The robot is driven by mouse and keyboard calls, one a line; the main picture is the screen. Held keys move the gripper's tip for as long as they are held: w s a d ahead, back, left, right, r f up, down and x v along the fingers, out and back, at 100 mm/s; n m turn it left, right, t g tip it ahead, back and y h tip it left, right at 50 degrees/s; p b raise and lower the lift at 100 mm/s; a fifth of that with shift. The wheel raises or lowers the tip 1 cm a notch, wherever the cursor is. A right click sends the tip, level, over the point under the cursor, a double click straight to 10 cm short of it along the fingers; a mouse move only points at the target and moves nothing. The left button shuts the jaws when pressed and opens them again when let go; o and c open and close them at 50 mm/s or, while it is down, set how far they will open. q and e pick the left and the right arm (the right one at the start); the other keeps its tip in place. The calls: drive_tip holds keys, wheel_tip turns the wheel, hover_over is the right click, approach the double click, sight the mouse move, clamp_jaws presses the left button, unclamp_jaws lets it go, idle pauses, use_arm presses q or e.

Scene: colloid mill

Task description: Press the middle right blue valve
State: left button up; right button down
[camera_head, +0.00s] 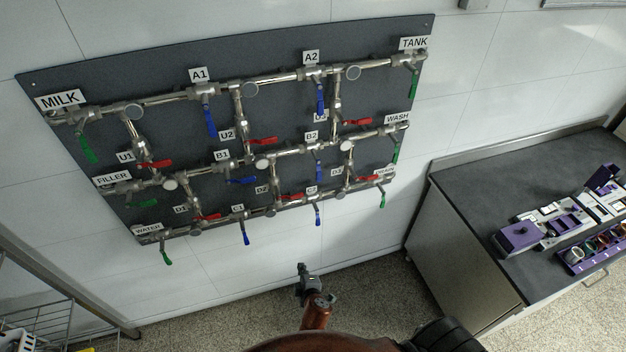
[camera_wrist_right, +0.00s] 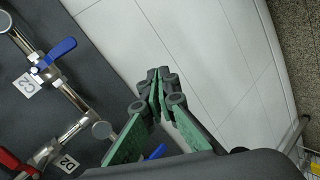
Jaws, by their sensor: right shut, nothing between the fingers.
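The middle right blue valve handle (camera_head: 319,171), by the B2 label, hangs down from the middle pipe row on the dark wall panel. My right gripper (camera_head: 302,268) is below the panel, apart from it, under the C1 and C2 valves. In the wrist view its green-padded fingers (camera_wrist_right: 157,82) are together with nothing between them. The blue C2 handle (camera_wrist_right: 60,50) and the C2 label show at the upper left there. I cannot make out the B2 handle in the wrist view. My left gripper is not in view.
Other blue, red and green handles crowd the pipes, including the blue C2 handle (camera_head: 317,215) below B2 and the red handle (camera_head: 366,178) to its right. A dark-topped counter (camera_head: 490,190) with purple equipment stands at the right. The wall below the panel is clear.

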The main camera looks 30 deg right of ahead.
sight(319, 176)
wheel_tip(319, 176, up, 33)
drive_tip(key=w+d+t+h+p, duration=0.1)
drive_tip(key=w+d+t+h, duration=0.1)
drive_tip(key=t+h, duration=0.2)
drive_tip(key=shift+d+n+t+h+p, duration=0.25)
drive_tip(key=shift+n+t+h+p, duration=0.15)
drive_tip(key=shift+h, duration=0.1)
drive_tip(key=shift+w, duration=0.1)
drive_tip(key=w+d+p, duration=0.1)
drive_tip(key=w+d, duration=0.7)
drive_tip(key=shift+d+f+p, duration=0.2)
drive_tip(key=shift+f+p, duration=0.05)
drive_tip(key=shift+p, duration=0.05)
drive_tip(key=shift+s+d+f, duration=0.1)
drive_tip(key=shift+d, duration=0.05)
